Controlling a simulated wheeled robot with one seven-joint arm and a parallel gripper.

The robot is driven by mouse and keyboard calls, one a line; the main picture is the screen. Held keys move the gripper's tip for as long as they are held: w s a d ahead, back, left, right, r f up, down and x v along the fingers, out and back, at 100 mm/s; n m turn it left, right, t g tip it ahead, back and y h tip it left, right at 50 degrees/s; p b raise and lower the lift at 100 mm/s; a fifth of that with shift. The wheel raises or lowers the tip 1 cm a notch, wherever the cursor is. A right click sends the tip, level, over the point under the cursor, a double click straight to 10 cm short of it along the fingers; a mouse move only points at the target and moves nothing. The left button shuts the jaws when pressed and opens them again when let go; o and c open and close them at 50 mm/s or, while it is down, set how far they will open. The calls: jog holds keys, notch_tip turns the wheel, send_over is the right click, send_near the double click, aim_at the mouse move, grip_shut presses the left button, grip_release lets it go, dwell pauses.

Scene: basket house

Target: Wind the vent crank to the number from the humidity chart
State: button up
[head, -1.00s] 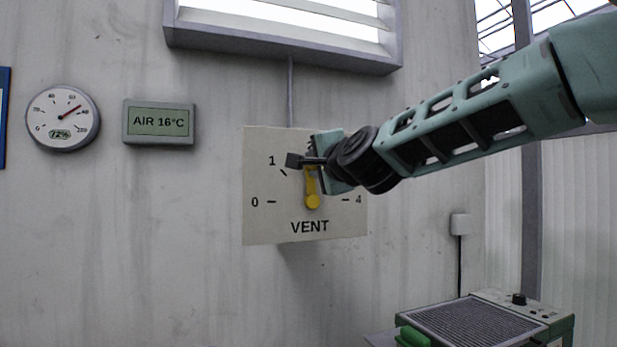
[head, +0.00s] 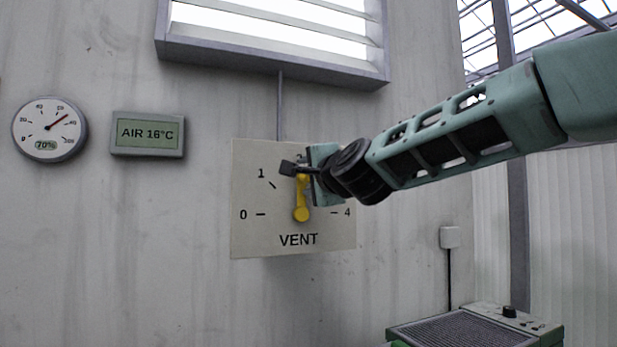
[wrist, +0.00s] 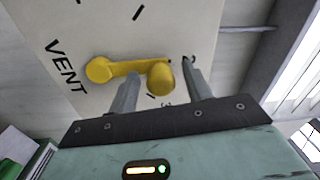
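The yellow vent crank (head: 301,196) is on a pale VENT panel (head: 262,235) with 0, 1 and 4 readable in the head view. Its arm points about straight up from the hub. My gripper (head: 298,171) is at the crank's upper end and hides the top of the panel. In the wrist view, the crank's knob (wrist: 160,78) is between the two fingers of my gripper (wrist: 162,84), with a gap visible on each side. A 3 is partly visible there between the fingers. The humidity chart is not in view.
A round humidity gauge (head: 50,129) reads 70%. A display (head: 147,133) reads AIR 16°C. A louvred vent window (head: 275,45) is above the panel. A green machine with a grille (head: 465,330) stands at lower right.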

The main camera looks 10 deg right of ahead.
jog(key=shift+s, duration=0.1)
jog(key=v, duration=1.7)
jog(key=shift+b, duration=0.3)
jog(key=shift+s+d+f, duration=0.1)
jog(key=shift+f, duration=0.05)
jog(key=s+a+f+n+g, duration=0.2)
jog(key=f+n+g, duration=0.1)
jog(key=f, duration=0.4)
jog(key=s+a+f+n+g+y, duration=0.1)
jog(key=s+a+f+n+g, duration=0.2)
jog(key=f, duration=0.4)
jog(key=s+a+f+n+g, duration=0.2)
jog(key=f+n, duration=0.2)
jog(key=f, duration=0.3)
jog(key=s+d+f+n+g+h, duration=0.2)
jog(key=s+d+f+n+g, duration=0.25)
jog(key=s+f, duration=0.45)
jog(key=s+d+f+n+g+h, duration=0.3)
jog(key=s+f+n+g, duration=0.25)
jog(key=s+f, duration=0.35)
notch_tip(320, 180, up, 28)
jog(key=p, duration=2.9)
jog(key=shift+s+d+n, duration=0.2)
jog(key=shift+d+n, duration=0.1)
jog(key=shift+d, duration=0.15)
